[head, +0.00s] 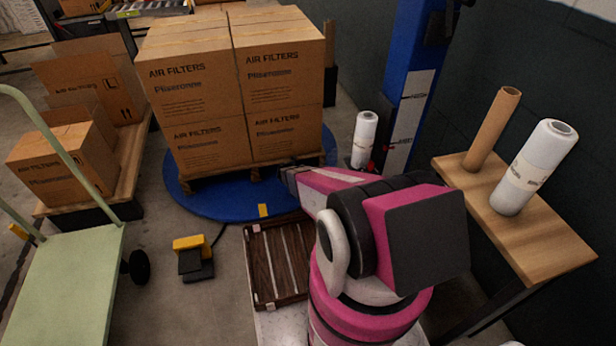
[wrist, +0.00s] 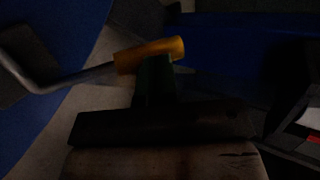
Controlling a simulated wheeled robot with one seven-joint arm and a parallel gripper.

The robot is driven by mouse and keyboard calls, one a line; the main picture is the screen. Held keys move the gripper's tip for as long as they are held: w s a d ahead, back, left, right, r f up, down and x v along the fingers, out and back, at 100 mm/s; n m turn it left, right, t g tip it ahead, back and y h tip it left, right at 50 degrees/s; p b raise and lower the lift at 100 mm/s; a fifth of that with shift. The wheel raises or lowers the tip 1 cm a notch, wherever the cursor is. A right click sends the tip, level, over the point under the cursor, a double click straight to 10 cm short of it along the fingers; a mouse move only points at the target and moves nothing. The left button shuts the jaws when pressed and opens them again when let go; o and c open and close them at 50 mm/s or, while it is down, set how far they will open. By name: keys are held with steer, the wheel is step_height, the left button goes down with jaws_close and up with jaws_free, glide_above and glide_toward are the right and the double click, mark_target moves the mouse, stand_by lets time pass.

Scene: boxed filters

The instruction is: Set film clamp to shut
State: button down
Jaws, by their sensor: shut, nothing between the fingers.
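In the dark wrist view a lever with an orange grip (wrist: 150,55) and a bent grey bar (wrist: 75,78) lies across the upper middle. It appears to be the film clamp's handle, but its setting is hard to tell. A dark upright piece rises to the grip from a flat dark bar (wrist: 165,122) over a wooden block (wrist: 165,163). In the head view my gripper (head: 284,172) is at the front right of the box stack, low by the blue turntable (head: 225,203). It is shut and empty; its fingertips are small there. The clamp is not clear in the head view.
Boxes marked AIR FILTERS (head: 195,85) stand stacked on the turntable. A blue column (head: 405,75) with a white film roll (head: 364,140) is behind my arm. A wooden bench (head: 530,225) is at right, a green cart (head: 75,285) at left, a yellow pedal (head: 192,250) on the floor.

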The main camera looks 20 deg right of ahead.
steer(key=shift+x, duration=0.75)
steer(key=shift+s+d+f, duration=0.1)
steer(key=shift+s+f, duration=0.05)
steer(key=shift+s, duration=0.05)
steer(key=shift+s+r, duration=0.15)
steer(key=shift+r, duration=0.1)
steer(key=s+a+r, duration=0.2)
steer(key=a+r, duration=0.6)
steer(key=r, duration=0.3)
steer(key=shift+s, duration=0.2)
